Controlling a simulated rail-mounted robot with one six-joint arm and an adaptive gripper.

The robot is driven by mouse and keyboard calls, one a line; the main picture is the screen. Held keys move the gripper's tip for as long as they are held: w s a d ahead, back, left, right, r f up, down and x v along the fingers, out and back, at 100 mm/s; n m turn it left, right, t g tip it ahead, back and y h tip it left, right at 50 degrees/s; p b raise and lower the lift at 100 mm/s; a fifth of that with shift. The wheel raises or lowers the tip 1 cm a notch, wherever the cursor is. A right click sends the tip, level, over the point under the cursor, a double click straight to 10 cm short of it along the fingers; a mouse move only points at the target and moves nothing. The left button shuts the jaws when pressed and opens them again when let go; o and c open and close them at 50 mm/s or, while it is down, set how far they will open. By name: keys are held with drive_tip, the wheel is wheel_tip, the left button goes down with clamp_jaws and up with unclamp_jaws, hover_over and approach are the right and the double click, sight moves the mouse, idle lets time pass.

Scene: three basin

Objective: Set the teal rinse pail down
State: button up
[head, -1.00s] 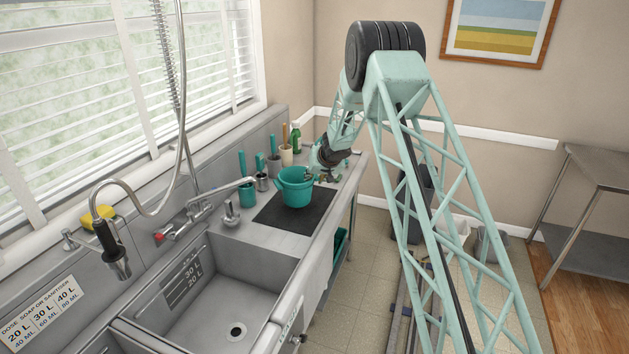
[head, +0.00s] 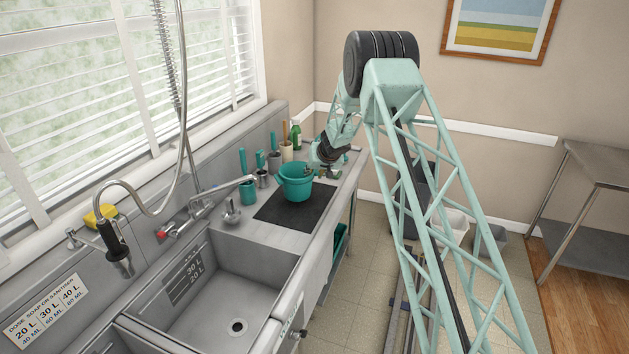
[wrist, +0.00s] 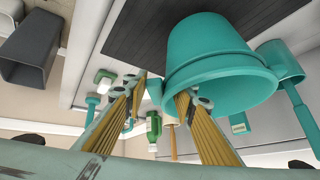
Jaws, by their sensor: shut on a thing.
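The teal rinse pail (head: 297,183) is upright over the dark mat (head: 268,213) on the counter right of the sink. It fills the upper right of the wrist view (wrist: 210,55), where the scene appears upside down. My gripper (head: 318,173) is at the pail's right side in the head view and is shut on it. In the wrist view my gripper's fingers (wrist: 165,90) show, the right one overlapping the pail's rim. I cannot tell whether the pail's base touches the mat.
Teal-handled tools in holders (head: 247,192) and a green bottle (head: 296,136) stand along the wall behind the pail. The tap (head: 190,222) and sink basin (head: 236,300) lie to the left. The mat's front part is bare.

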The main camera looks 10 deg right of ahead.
drive_tip(key=shift+f+b, duration=1.55)
drive_tip(key=shift+f, duration=0.15)
drive_tip(key=o, duration=1.1)
drive_tip(key=shift+f, duration=0.15)
drive_tip(key=shift+r, duration=0.2)
drive_tip(key=v, duration=1.2)
